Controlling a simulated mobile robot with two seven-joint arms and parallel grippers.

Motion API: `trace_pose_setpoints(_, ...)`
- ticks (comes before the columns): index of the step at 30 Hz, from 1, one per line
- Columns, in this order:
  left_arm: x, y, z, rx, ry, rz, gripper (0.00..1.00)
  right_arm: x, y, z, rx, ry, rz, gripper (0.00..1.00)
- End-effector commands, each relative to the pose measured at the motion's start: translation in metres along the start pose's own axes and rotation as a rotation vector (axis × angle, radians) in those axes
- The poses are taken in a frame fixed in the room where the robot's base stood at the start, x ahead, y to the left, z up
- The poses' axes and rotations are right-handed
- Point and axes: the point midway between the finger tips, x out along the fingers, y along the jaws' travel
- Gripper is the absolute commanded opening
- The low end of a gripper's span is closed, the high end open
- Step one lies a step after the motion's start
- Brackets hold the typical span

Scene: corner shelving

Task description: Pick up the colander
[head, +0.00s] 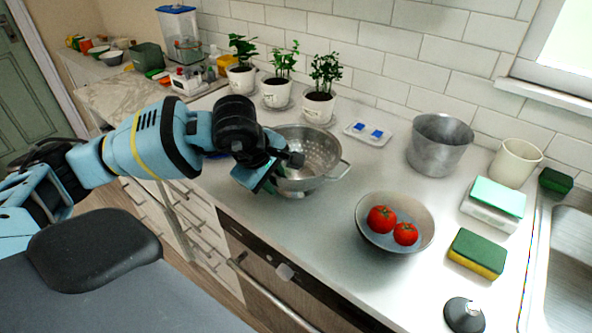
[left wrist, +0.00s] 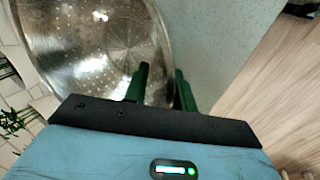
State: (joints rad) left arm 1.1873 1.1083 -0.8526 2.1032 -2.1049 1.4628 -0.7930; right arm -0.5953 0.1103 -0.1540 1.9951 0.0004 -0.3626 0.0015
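The colander (head: 318,152) is a silver metal bowl with small holes and side handles. It stands upright on the counter in the head view, partly hidden behind my left arm. My left gripper (head: 272,184) is at its near left rim, pointing down. In the left wrist view the colander (left wrist: 90,45) fills the upper left. The green fingers of my left gripper (left wrist: 162,88) stand apart, one over the bowl's inside and one outside, with the rim between them. A gap shows, so the fingers look open around the rim. My right gripper is not in view.
A bowl (head: 368,238) with two tomatoes stands right of the colander. A metal pot (head: 438,145) and a cream cup (head: 515,162) are farther right. Potted plants (head: 318,105) stand close behind the colander. A sponge (head: 477,252) lies near the sink (head: 570,265).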

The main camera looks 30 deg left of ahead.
Motion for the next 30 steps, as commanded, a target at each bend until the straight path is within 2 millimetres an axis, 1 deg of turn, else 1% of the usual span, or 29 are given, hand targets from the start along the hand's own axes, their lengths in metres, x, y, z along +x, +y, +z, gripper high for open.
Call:
trace_pose_setpoints(1,0.000,0.000,0.000,0.000,0.000,0.000,0.19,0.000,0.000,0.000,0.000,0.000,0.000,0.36)
trace_pose_setpoints(5,0.000,0.000,0.000,0.000,0.000,0.000,0.02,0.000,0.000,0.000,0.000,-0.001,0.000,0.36)
trace_pose_setpoints(6,0.000,0.000,0.000,0.000,0.000,0.000,0.00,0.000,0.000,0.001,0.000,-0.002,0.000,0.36)
trace_pose_setpoints(15,-0.001,0.001,0.000,0.000,0.000,0.003,0.00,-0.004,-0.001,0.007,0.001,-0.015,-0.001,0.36)
trace_pose_setpoints(22,-0.004,0.003,0.000,-0.001,-0.001,0.004,0.00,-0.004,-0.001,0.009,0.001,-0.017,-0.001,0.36)
trace_pose_setpoints(26,-0.012,0.006,0.000,-0.001,-0.001,0.004,0.00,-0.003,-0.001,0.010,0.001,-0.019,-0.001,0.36)
trace_pose_setpoints(30,-0.029,0.015,0.000,0.000,-0.002,0.007,0.00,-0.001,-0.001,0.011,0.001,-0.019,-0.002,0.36)
